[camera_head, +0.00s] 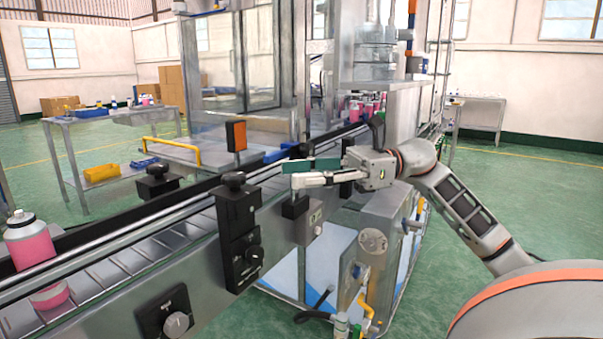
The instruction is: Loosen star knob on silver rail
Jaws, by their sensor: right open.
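The silver rail (95,242) runs along the conveyor from the lower left toward the machine. A black knob (234,180) stands on top of a black bracket (238,217) at the near side. A second black knob (253,256) sits lower on this bracket's face. Another black knob (157,171) stands at the far side. I cannot tell which is the star knob. My right gripper (296,174) is open, right of the near bracket and apart from its knobs. Its fingers point left above a black block (295,207); contact there is unclear. My left gripper is out of view.
An orange-and-black box (236,135) rises behind the rail. A steel side table (75,122) holds trays. A machine cabinet (375,235) stands below my right arm. Green floor is open at right.

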